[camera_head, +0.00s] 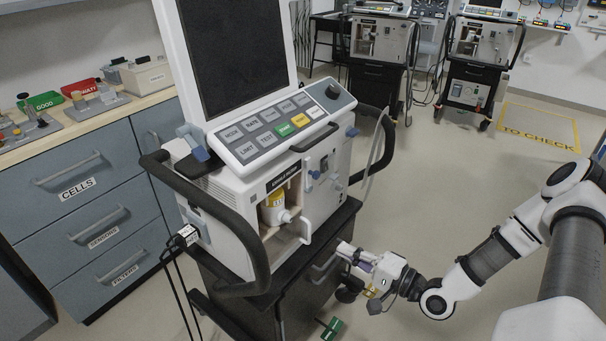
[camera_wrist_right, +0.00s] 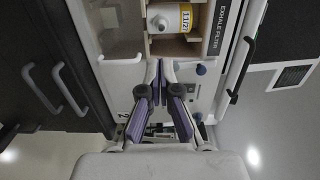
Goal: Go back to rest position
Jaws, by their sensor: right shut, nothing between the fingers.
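My right gripper (camera_head: 352,254) comes in from the right in the head view and is beside the lower right side of the ventilator (camera_head: 236,190). In the right wrist view the right gripper (camera_wrist_right: 160,64) shows its two fingers together, with nothing between them. The ventilator's front bay holds a white and yellow filter (camera_head: 276,207); the filter also shows in the right wrist view (camera_wrist_right: 172,18), just beyond the fingertips. I cannot tell from these views whether the gripper touches the ventilator. My left gripper is not in view.
Two more ventilators (camera_head: 381,40) (camera_head: 484,42) stand at the back. Open floor (camera_head: 450,180) lies at the right, with a yellow marked area (camera_head: 540,137).

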